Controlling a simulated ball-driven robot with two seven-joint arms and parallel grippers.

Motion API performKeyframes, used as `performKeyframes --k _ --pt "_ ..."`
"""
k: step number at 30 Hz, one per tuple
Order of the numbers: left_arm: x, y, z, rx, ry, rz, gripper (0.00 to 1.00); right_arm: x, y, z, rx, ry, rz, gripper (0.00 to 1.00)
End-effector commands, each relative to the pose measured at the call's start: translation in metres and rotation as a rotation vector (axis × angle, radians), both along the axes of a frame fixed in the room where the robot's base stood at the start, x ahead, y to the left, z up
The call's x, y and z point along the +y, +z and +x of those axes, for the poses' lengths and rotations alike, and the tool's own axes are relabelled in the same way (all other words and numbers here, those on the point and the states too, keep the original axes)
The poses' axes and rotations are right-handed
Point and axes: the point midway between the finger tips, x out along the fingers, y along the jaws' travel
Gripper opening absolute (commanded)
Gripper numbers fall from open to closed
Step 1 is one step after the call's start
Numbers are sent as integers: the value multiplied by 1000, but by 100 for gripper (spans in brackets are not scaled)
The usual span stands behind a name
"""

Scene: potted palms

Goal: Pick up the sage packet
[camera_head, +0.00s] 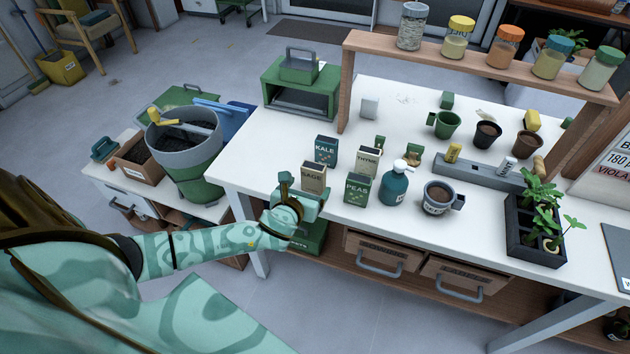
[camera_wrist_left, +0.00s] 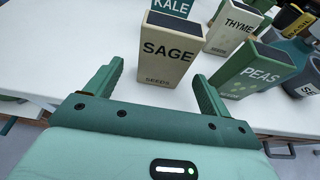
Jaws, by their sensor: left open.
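The sage packet (camera_head: 313,175) is a beige box standing upright near the front edge of the white table. It shows large in the left wrist view (camera_wrist_left: 170,52), with SAGE and SEEDS on its face. My left gripper (camera_head: 299,190) is at the table's front edge, just in front of the packet. In the left wrist view its two green fingers (camera_wrist_left: 150,85) are apart and point toward the packet, one to each side of its lower part. The packet looks still ahead of the fingertips, and I see no grip on it. My right gripper is not in view.
The kale packet (camera_head: 326,150) stands behind, the thyme packet (camera_head: 368,160) behind to the right, and the peas packet (camera_head: 357,189) close on the right. A teal bottle (camera_head: 395,184) and a mug (camera_head: 437,198) stand further right. The tabletop left of the sage packet (camera_head: 255,165) is clear.

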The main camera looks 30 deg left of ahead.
Motion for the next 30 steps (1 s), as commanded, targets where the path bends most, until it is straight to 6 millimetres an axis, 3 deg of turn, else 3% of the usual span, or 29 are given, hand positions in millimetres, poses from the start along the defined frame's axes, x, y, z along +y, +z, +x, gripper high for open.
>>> performKeyframes --k 15,23,28,30 --pt "11 -27 57 1 1 -2 82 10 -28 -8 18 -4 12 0" --pt "11 -25 59 1 0 -1 82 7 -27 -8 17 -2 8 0" --pt "12 -25 59 1 0 -1 35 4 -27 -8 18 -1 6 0" --pt "12 -25 59 1 0 -1 34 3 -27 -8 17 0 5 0"
